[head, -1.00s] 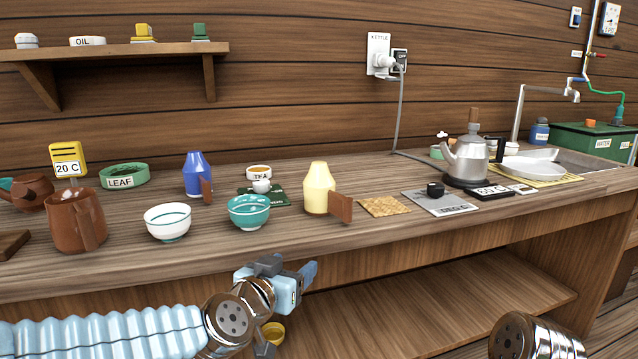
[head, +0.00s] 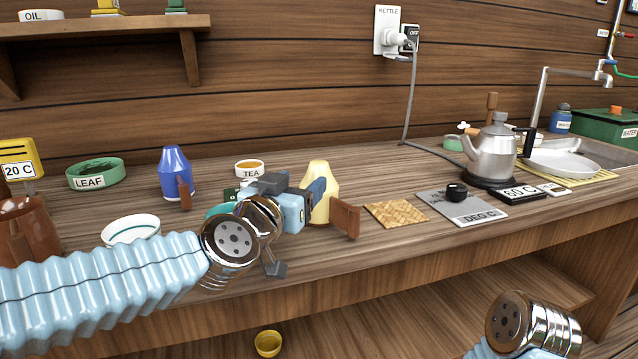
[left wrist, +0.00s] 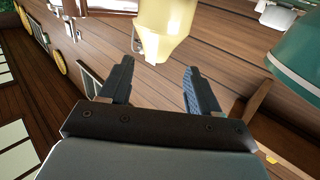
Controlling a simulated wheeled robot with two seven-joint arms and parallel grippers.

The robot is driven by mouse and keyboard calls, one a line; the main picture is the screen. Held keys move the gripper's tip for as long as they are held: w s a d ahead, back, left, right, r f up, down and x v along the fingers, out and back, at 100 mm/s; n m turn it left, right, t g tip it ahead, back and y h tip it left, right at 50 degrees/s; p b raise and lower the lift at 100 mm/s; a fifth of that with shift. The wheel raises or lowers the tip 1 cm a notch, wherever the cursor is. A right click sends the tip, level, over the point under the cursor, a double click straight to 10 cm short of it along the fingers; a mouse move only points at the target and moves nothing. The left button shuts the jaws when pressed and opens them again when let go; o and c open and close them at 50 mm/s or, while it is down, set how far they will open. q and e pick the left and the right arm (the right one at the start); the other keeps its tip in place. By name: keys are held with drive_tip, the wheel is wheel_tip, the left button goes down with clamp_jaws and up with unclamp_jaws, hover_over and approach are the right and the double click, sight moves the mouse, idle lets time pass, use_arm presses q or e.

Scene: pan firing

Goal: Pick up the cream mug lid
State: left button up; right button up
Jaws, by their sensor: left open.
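The cream mug (head: 327,177) stands on the counter, with its tapered cream top up and a brown handle at its right. I cannot make out a seam between lid and body. My left gripper (head: 312,200) is in front of the mug's left side and hides part of it. In the left wrist view the cream piece (left wrist: 166,28) lies just beyond the open fingers (left wrist: 157,72), roughly between their lines, with nothing held. My right gripper is out of view.
A teal bowl (head: 220,211) is partly hidden behind my left gripper. A blue mug (head: 175,172), a TEA dish (head: 249,169) and a white bowl (head: 131,230) stand to the left. A woven mat (head: 396,214) lies right of the mug. A yellow cup (head: 268,344) sits below the counter.

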sight(316, 173)
use_arm(q)
drive_tip(key=x, duration=0.3)
drive_tip(key=shift+w, duration=0.15)
drive_tip(key=x, duration=0.5)
drive_tip(key=shift+d, duration=0.3)
drive_tip(key=c, duration=1.1)
